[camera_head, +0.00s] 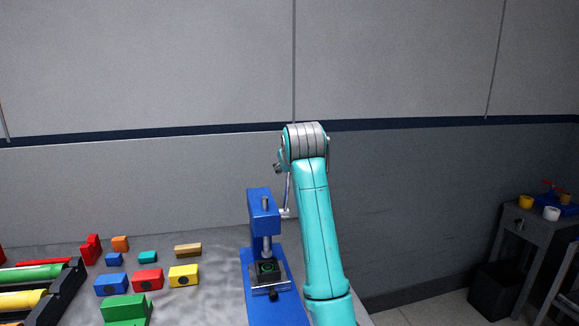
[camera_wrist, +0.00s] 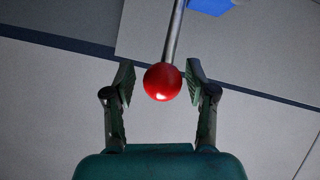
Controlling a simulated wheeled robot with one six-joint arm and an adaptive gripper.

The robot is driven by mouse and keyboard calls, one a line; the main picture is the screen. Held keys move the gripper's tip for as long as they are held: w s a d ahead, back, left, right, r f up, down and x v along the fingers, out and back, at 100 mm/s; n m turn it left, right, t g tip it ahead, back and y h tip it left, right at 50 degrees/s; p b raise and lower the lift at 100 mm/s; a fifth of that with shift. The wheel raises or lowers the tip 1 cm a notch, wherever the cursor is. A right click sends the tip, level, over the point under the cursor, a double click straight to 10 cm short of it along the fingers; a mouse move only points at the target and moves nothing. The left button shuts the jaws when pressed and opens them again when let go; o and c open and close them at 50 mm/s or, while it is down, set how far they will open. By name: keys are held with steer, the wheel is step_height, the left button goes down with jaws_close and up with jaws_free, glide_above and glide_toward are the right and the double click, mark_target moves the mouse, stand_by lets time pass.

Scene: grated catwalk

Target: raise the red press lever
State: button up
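The red ball knob of the press lever (camera_wrist: 162,82) sits between the two fingers of my gripper (camera_wrist: 160,79) in the wrist view. The fingers are open, with a visible gap on each side of the ball. The lever's metal rod (camera_wrist: 174,32) runs up from the ball toward a blue part of the press. In the head view the blue press (camera_head: 263,215) stands on the table, and its lever rod (camera_head: 287,192) points upward beside my arm. The knob and my fingers cannot be made out there.
Several coloured blocks, such as a yellow one (camera_head: 183,276) and a red one (camera_head: 147,279), lie left of the press. A black rack (camera_head: 67,292) holds coloured cylinders at the far left. A side table (camera_head: 540,225) with cups stands at right, near a dark bin (camera_head: 497,290).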

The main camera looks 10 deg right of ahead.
steer(key=shift+s+a, duration=0.1)
steer(key=v, duration=1.1)
steer(key=shift+s+r, duration=0.25)
steer(key=shift+s, duration=0.05)
steer(key=shift+a, duration=0.1)
